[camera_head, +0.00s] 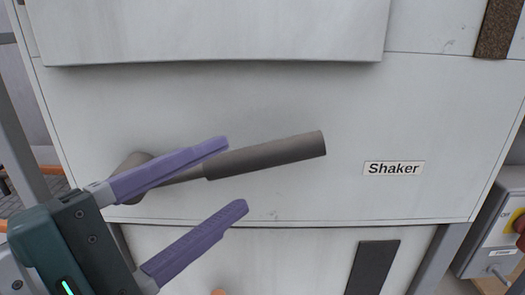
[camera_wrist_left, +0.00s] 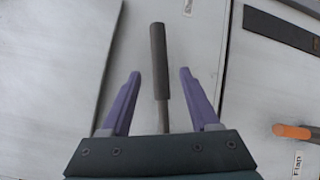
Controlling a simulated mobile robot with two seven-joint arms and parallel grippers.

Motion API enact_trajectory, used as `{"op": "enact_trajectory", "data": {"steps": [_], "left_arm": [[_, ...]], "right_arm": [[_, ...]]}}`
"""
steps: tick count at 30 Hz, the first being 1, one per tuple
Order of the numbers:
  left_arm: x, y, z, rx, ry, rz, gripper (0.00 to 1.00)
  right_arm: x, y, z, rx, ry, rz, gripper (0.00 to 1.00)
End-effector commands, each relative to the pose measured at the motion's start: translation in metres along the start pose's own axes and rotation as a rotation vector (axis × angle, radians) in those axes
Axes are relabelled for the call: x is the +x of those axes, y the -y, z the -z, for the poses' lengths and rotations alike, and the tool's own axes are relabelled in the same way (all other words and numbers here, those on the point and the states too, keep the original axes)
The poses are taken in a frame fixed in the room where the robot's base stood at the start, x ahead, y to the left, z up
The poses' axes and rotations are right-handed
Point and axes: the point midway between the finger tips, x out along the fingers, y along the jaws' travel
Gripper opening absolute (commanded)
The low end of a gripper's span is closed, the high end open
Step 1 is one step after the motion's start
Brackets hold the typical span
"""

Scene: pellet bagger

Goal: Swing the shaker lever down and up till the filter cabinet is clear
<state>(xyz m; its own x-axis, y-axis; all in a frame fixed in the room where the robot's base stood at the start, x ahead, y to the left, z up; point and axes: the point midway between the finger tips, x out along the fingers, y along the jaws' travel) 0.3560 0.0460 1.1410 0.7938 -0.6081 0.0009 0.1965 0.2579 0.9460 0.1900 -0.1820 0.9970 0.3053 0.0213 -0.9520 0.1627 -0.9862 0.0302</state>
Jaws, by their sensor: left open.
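The shaker lever (camera_head: 265,156) is a dark grey-brown bar with a thick grip, on the white front of the filter cabinet (camera_head: 300,100). It runs from a round pivot at the left and points right, tilted slightly up. My left gripper (camera_head: 232,176) is open, its two purple fingers pointing right and slightly up. In the head view the upper finger overlaps the lever's thin part. In the left wrist view the lever (camera_wrist_left: 159,65) stands between the open fingers, with a gap to each. A "Shaker" label (camera_head: 394,168) is right of the lever. My right gripper is not seen.
A grey control box (camera_head: 490,235) with a red and yellow switch stands at the lower right. A dark strip (camera_head: 372,267) is on the lower panel. In the left wrist view an orange handle (camera_wrist_left: 291,131) sits near a "Flap" label. The panel around the lever's tip is clear.

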Motion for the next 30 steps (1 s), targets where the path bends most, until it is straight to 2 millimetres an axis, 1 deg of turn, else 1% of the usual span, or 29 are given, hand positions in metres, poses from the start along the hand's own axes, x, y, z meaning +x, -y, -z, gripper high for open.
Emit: {"op": "enact_trajectory", "data": {"steps": [1,3,9,12,15,22,23,30], "left_arm": [[0.011,-0.004,-0.001,-0.001,0.000,-0.004,0.62],[0.025,-0.004,-0.002,0.000,0.001,-0.003,0.62],[0.058,-0.001,0.000,0.002,0.001,0.000,0.62],[0.068,-0.001,0.000,0.003,0.001,0.001,0.62],[0.072,0.000,-0.001,0.003,0.001,0.001,0.62],[0.073,0.000,-0.001,0.004,0.001,0.002,0.62],[0.073,0.000,-0.001,0.004,0.001,0.002,0.61],[0.073,0.000,0.000,0.004,0.001,0.002,0.34]], "right_arm": [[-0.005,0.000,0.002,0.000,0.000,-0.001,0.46],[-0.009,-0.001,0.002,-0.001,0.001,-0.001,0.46],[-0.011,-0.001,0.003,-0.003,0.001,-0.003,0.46],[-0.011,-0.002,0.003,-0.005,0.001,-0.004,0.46],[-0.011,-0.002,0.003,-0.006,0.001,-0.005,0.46],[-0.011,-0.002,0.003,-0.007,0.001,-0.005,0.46],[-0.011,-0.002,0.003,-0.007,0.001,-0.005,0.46],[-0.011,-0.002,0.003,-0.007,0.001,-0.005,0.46]]}}
